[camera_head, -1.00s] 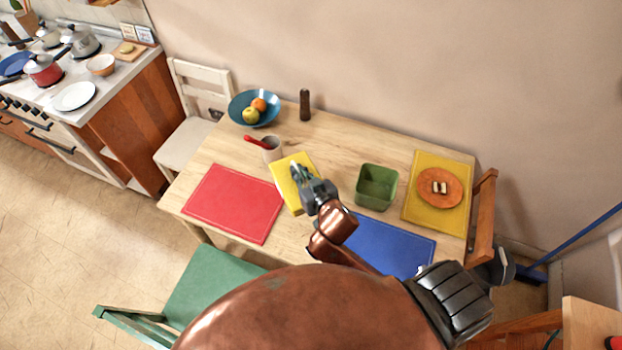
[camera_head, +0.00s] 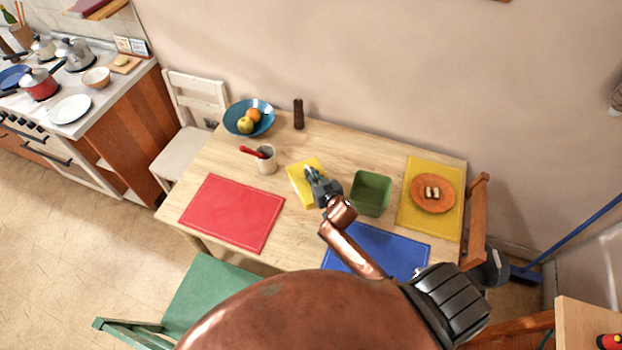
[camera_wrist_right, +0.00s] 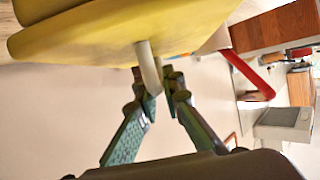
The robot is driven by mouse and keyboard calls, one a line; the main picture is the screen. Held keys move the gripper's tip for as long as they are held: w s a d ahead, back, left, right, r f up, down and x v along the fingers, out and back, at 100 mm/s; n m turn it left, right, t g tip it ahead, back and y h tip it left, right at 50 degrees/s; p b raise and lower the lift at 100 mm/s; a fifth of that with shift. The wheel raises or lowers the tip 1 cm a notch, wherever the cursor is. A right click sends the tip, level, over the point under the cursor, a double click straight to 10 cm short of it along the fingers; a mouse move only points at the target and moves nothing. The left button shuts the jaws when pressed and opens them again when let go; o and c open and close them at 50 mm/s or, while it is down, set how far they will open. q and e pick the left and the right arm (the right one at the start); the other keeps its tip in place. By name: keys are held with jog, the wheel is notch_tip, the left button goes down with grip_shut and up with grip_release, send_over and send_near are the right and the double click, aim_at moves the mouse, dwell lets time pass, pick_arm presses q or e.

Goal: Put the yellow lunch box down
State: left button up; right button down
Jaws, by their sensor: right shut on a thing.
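The yellow lunch box (camera_head: 300,185) is in the middle of the wooden table in the head view, between the red mat and the green container. My right gripper (camera_head: 312,175) is over its right side and hides part of it. In the right wrist view the lunch box (camera_wrist_right: 120,35) fills the top left. There the right gripper (camera_wrist_right: 160,85) is shut on a thin grey handle at the box. Whether the box's underside touches the table cannot be told. My left gripper is not in view.
A mug with a red spoon (camera_head: 266,162) stands left of the box, and a green container (camera_head: 371,194) right. A red mat (camera_head: 232,212), blue mat (camera_head: 385,250) and yellow mat (camera_head: 430,222) lie around. A fruit bowl (camera_head: 236,122) and pepper mill (camera_head: 298,114) stand behind.

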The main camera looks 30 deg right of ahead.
jog(key=shift+w+d+f, duration=0.25)
jog(key=shift+w+f, duration=0.3)
jog(key=shift+f, duration=0.05)
jog(key=shift+w+d+f, duration=0.1)
jog(key=shift+w+f, duration=0.1)
jog(key=shift+f, duration=1.6)
jog(key=shift+f+b, duration=0.1)
jog(key=shift+b, duration=0.25)
jog(key=c, duration=2.1)
grip_release()
